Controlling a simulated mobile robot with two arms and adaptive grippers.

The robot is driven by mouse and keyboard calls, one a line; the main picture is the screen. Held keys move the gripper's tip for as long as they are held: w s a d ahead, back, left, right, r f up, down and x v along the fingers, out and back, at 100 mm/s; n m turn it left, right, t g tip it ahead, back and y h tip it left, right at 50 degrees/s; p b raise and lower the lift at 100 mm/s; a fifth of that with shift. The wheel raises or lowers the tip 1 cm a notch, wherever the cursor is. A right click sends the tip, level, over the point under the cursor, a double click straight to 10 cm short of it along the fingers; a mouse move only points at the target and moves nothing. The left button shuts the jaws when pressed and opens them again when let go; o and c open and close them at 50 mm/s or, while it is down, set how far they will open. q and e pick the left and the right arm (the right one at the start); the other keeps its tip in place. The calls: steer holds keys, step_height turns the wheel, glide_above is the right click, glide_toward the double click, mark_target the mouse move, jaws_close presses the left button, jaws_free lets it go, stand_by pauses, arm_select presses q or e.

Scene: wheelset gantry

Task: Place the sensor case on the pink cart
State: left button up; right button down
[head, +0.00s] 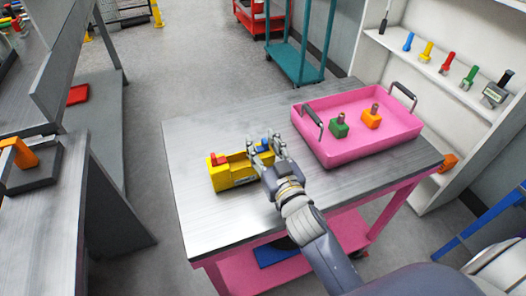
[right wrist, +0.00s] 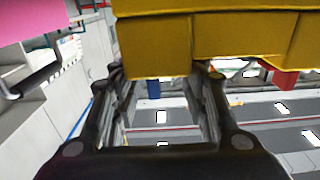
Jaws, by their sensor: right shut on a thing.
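The sensor case (head: 232,178) appears to be the yellow open box with a red part and a blue part at its ends. It is over the left part of the grey top of the pink cart (head: 215,222); I cannot tell if it touches that top. My right gripper (head: 266,151) is shut on its right end in the head view. In the right wrist view the yellow case (right wrist: 225,38) fills the upper middle, above and between the fingers of the right gripper (right wrist: 165,85). My left gripper is not in view.
A pink tray (head: 341,155) with a green piece (head: 339,129) and an orange piece (head: 371,119) stands on the cart's right part. White shelves (head: 425,62) with several coloured tools stand at the right. The cart top's front and left areas are clear.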

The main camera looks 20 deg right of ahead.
steer(key=shift+f, duration=0.1)
steer(key=shift+f, duration=0.15)
steer(key=c, duration=0.9)
jaws_free()
steer(key=shift+c, duration=0.2)
steer(key=shift+r, duration=0.25)
steer(key=s+b, duration=0.2)
steer(key=s, duration=1)
steer(key=shift+d, duration=0.2)
